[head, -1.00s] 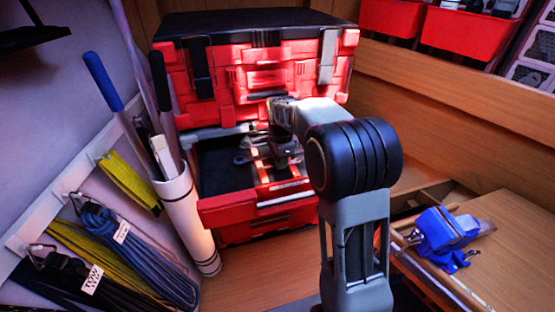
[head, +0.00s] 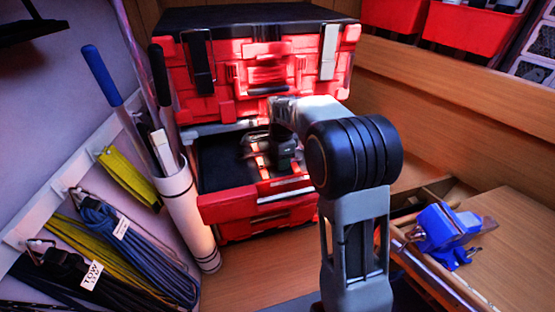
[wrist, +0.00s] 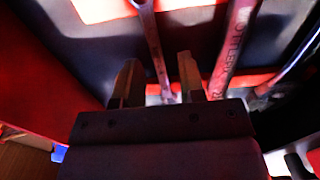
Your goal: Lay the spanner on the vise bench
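The red toolbox drawer (head: 225,208) stands open, and my gripper (head: 266,160) reaches down into it. In the wrist view my gripper (wrist: 160,85) has its two fingers apart. A slim metal spanner shaft (wrist: 153,48) runs lengthwise between and beyond the fingers; I cannot tell whether they touch it. A wider bar with lettering (wrist: 234,45) lies just right of the fingers, and another shaft (wrist: 290,65) slants farther right. Which of these is the task's spanner is unclear. The vise bench (head: 510,230) is at the right, with a blue vise (head: 445,230) on it.
The red toolbox (head: 265,65) rises above and behind the drawer. A white tube with tools (head: 185,200) stands close at the drawer's left. Coiled lines (head: 130,255) hang on the left wall. Bare wood shows on the bench right of the vise.

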